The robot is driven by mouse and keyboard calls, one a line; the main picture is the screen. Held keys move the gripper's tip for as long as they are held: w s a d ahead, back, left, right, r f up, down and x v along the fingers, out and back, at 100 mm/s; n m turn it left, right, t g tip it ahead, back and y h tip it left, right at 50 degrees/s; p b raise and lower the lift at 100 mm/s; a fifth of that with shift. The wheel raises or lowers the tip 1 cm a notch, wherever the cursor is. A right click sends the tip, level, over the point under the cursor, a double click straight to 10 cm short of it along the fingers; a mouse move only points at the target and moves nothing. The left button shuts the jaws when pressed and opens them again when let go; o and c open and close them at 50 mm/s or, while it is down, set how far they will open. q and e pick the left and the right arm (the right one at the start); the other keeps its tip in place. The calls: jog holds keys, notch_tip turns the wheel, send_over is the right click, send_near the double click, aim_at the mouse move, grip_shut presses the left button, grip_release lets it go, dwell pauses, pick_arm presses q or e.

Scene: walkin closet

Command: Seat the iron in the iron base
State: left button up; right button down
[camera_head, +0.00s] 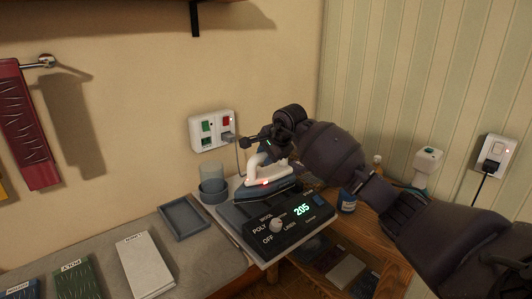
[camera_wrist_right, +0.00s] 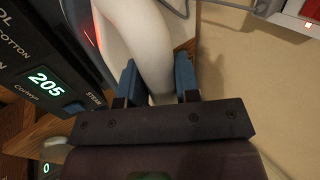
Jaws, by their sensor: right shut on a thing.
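The iron (camera_head: 268,177) has a white handle and a dark blue-grey lower body with a small red light. It is at the back of the iron base (camera_head: 279,231), a dark panel with a white dial and a green "205" readout. My right gripper (camera_head: 268,146) is shut on the white handle. In the right wrist view the handle (camera_wrist_right: 148,45) passes between the blue fingertips of my right gripper (camera_wrist_right: 160,80). The iron looks level on or just over the base; I cannot tell whether it is fully seated. My left gripper is not in view.
A grey tray (camera_head: 184,219) and a cup (camera_head: 212,184) stand left of the base. Labelled fabric books, one white (camera_head: 146,264), lie on the grey surface. A wall socket (camera_head: 212,131) with a plug is behind. A blue jar (camera_head: 347,201) stands right, near my arm.

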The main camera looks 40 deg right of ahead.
aim_at(264, 171)
jog(key=shift+f+b, duration=0.75)
jog(key=shift+f, duration=0.9)
jog(key=c, duration=0.8)
grip_release()
jog(key=shift+o, duration=0.2)
jog(key=shift+f, duration=0.35)
jog(key=p+v, duration=0.1)
jog(key=v, duration=1)
